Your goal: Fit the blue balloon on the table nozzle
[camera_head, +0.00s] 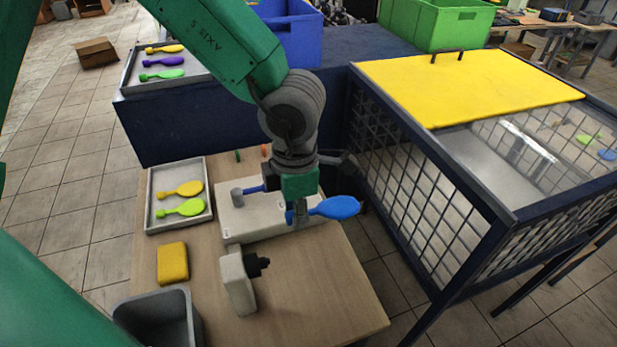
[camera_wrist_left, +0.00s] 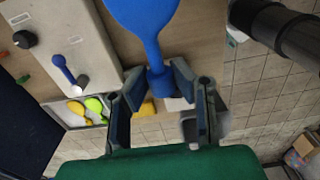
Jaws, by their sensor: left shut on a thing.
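A blue balloon (camera_head: 338,207) is held roughly level above the right part of the table, its round body pointing right. My left gripper (camera_head: 297,213) is shut on its narrow neck; in the left wrist view the balloon (camera_wrist_left: 142,15) shows its neck between the two fingers (camera_wrist_left: 160,90). My right gripper is not in view.
A grey tray (camera_head: 151,213) holds a yellow and a green balloon. A yellow block (camera_head: 172,263) and a grey bin (camera_head: 158,308) stand at the table's left front. A mesh cage (camera_head: 420,190) with a yellow lid stands to the right. The table's front right (camera_head: 320,300) is clear.

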